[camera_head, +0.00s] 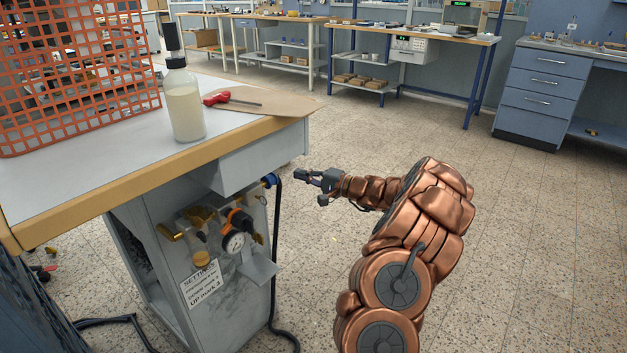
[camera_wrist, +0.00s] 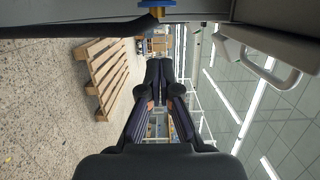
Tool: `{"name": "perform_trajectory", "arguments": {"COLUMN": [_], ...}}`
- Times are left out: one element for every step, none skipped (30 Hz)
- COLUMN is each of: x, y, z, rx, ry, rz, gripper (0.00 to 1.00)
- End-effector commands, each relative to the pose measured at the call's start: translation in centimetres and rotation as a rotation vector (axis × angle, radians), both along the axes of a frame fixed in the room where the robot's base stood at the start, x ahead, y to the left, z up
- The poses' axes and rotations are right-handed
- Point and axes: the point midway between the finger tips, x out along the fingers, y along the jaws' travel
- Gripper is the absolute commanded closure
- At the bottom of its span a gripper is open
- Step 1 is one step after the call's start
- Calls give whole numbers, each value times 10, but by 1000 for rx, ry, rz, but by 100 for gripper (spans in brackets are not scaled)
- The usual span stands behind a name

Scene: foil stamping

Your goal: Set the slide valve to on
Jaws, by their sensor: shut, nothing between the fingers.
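A blue ring-shaped fitting (camera_head: 270,181), which may be the slide valve, sits at the upper right of the grey cabinet's side, where a black hose hangs down. It also shows with brass at the top edge of the wrist view (camera_wrist: 157,4), partly cut off. I cannot tell its on or off position. My gripper (camera_head: 304,177) is shut and empty, to the right of the fitting and apart from it. In the wrist view its two dark fingers (camera_wrist: 158,72) come together, with nothing between them.
The cabinet panel carries a pressure gauge (camera_head: 233,243), a yellow-handled fitting (camera_head: 170,233) and a settings label (camera_head: 202,284). The worktop (camera_head: 60,190) overhangs it, bearing a bottle (camera_head: 184,105), red screwdriver (camera_head: 217,98) and orange basket (camera_head: 75,75). The floor at right is clear.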

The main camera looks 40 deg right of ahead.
Motion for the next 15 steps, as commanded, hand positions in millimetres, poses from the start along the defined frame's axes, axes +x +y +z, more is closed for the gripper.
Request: {"name": "perform_trajectory", "arguments": {"x": [7, 11, 16, 20, 22, 20, 19, 18, 18, 18, 17, 16, 16, 15, 15], "y": [4, 6, 9, 11, 13, 16, 19, 21, 24, 26, 29, 33, 35, 38, 41], "z": [-1, -1, -1, -1, 0, 0, 0, 0, 0, 0, 0, 0, 0, 0, 0], "rx": [0, 0, -1, -1, 0, 3, 3, 1, 1, 2, 2, 1, 1, 2, 1], "ry": [1, 1, 1, 1, -1, -1, -1, -2, -2, -1, -1, 0, 0, 0, 0], "rz": [2, 2, 3, 5, 3, 3, 3, 2, 2, 2, 2, 2, 3, 3, 4], "gripper": [100, 100, 100, 100, 100, 100, 100, 100, 100, 100, 100, 100, 100, 100, 100]}}
